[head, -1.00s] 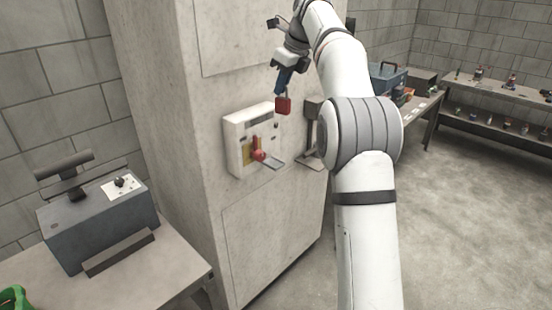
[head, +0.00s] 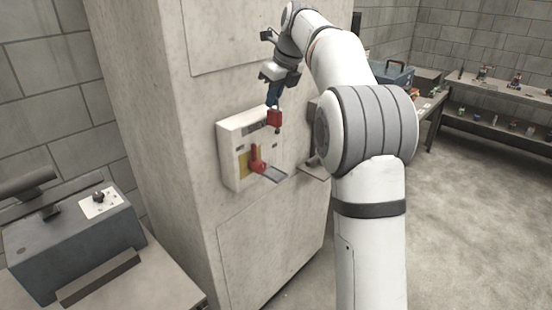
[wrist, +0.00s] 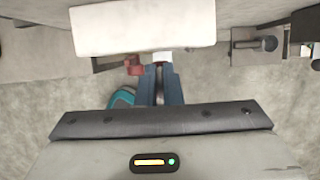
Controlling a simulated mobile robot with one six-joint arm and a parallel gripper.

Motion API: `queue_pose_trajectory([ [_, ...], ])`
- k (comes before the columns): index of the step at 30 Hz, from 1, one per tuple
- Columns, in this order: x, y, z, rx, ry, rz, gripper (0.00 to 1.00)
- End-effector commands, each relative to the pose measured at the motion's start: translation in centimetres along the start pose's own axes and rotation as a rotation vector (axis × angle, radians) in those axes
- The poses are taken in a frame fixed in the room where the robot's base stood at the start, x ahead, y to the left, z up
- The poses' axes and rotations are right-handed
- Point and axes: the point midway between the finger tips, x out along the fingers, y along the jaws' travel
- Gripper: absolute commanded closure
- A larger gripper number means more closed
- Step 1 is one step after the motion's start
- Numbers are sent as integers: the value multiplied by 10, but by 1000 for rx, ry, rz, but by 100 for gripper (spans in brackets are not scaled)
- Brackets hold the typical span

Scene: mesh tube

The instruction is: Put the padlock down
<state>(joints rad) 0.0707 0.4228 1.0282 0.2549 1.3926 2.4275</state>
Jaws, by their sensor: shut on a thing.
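The small red padlock (head: 275,118) hangs upright below the fingers of my gripper (head: 273,98), which is shut on it. In the head view it overlaps the upper right of a white wall box (head: 230,155). The box carries a red lever (head: 257,165) on a yellow plate, with a small grey flap (head: 274,175) sticking out beside it. In the wrist view the blue fingers (wrist: 160,72) point at the box's edge (wrist: 145,30). A red part (wrist: 133,64) shows left of the fingertips; I cannot tell whether it is the lever or the padlock.
The box is fixed to a concrete pillar (head: 265,235). A grey device (head: 75,245) stands on a table at the lower left. A bench with a blue toolbox (head: 390,73) and a shelf (head: 500,100) are behind at the right. Open floor lies at the right.

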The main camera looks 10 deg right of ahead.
Motion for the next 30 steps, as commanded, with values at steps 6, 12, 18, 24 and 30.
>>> queue_pose_trajectory([
  [6,56,-1,-25,4,2,1,100],
  [12,97,-2,-42,4,2,0,100],
  [18,114,-2,-49,3,-1,-2,100],
  [24,140,-2,-60,4,1,0,100],
  [30,152,-3,-65,4,-1,-2,100],
])
